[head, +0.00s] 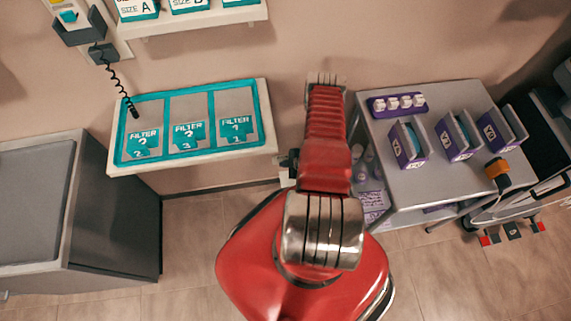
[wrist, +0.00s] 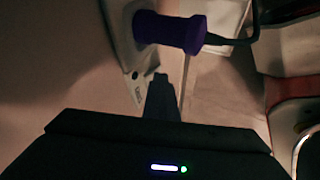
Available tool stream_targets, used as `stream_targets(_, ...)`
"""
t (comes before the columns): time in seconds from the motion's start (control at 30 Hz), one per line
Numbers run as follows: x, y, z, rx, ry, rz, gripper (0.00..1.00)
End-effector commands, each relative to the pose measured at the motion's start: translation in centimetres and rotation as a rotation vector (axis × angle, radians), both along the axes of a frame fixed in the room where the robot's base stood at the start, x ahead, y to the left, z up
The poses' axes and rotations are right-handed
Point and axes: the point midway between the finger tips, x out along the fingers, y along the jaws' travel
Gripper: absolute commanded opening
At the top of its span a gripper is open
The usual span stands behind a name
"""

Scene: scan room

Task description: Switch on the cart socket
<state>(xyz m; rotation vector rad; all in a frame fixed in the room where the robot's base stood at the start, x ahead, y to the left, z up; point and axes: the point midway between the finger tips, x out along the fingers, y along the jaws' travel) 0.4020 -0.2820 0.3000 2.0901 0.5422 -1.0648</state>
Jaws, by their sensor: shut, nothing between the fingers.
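In the wrist view my gripper (wrist: 161,88) is shut, with nothing visible between its dark fingers. Its tips are close to a pale plate (wrist: 132,62) with small marks and a label, which may be the cart socket; I cannot tell whether they touch. A purple plug (wrist: 172,31) with a dark cable sits just above the fingertips, against this plate. No switch is clear in the dim picture. In the head view my red arm reaches toward the wall and hides most of what is behind it; the gripper's fingers are not clear there.
The grey cart (head: 421,187) at right bears a purple rack (head: 397,105) and several purple bins. An orange-ended plug (head: 497,168) with a cable is at its right edge. A shelf (head: 195,163) with filter compartments is left of my arm. A dark cabinet (head: 125,215) stands at far left.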

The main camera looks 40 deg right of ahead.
Motion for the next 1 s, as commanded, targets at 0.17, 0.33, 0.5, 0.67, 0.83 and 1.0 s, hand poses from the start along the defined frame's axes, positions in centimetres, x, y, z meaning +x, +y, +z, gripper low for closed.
stream_targets(0.17,0.0,0.0,0.1,-0.001,-0.003,0.000,0.00)
stream_targets(0.33,-0.7,0.8,0.2,0.001,-0.001,0.001,0.00)
stream_targets(0.5,-2.0,2.3,0.3,0.002,0.000,0.005,0.00)
stream_targets(0.67,-3.4,2.3,2.1,0.000,-0.001,0.004,0.00)
stream_targets(0.83,-4.8,2.1,4.2,0.000,0.000,0.005,0.00)
stream_targets(1.0,-6.4,2.0,6.4,0.001,0.001,0.005,0.00)
